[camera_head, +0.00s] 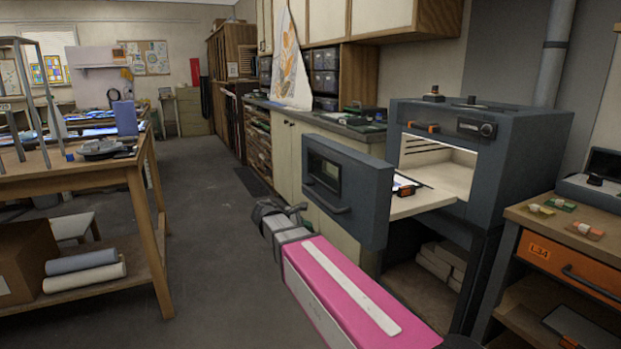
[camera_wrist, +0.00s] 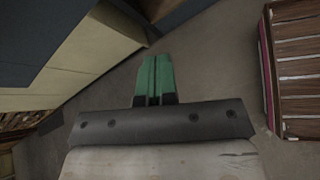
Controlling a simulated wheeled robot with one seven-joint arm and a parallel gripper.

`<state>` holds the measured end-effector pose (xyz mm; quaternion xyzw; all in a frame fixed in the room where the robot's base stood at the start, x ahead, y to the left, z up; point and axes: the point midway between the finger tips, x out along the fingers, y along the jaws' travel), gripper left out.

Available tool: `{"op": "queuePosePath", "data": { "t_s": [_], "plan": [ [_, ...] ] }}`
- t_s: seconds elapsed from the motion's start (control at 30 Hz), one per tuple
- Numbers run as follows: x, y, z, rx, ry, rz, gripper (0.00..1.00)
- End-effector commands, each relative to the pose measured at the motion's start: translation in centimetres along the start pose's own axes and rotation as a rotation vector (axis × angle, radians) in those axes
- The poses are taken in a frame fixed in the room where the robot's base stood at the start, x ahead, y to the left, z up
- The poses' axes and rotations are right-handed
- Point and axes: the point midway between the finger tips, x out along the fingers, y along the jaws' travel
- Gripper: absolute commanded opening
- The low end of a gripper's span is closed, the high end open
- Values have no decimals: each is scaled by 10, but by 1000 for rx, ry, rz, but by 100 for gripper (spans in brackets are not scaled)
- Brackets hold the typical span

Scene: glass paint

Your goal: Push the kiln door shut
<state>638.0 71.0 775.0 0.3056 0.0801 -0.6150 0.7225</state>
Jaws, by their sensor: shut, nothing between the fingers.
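The kiln (camera_head: 545,150) is a dark grey box at the right of the head view, its pale, lit inside showing. Its door (camera_head: 365,190) stands wide open, swung out to the left, with a small dark window and a bar handle (camera_head: 327,198) on its outer face. A pale shelf (camera_head: 425,203) reaches out of the opening behind the door.
A wooden workbench (camera_head: 145,165) stands at the left, with clear floor (camera_head: 215,220) between it and the cabinets (camera_head: 300,150). A wooden unit with an orange drawer (camera_head: 565,265) is right of the kiln. Pale bricks (camera_head: 432,262) lie beneath the kiln.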

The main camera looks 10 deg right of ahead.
Motion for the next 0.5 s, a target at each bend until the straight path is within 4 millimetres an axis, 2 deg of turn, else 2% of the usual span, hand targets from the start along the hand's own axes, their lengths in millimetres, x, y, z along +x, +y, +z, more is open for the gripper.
{"op": "queuePosePath", "data": {
  "t_s": [0.03, 0.1, 0.23, 0.3, 0.4, 0.5],
  "plan": [
    [-28, 26, 6, -78, -75, 50, 0],
    [-62, 48, 21, -180, -185, 97, 0],
    [-118, 76, 44, -314, -356, 141, 0],
    [-140, 85, 53, -358, -421, 147, 0],
    [-158, 91, 60, -395, -478, 149, 0],
    [-162, 93, 65, -407, -500, 148, 0]
  ]
}}
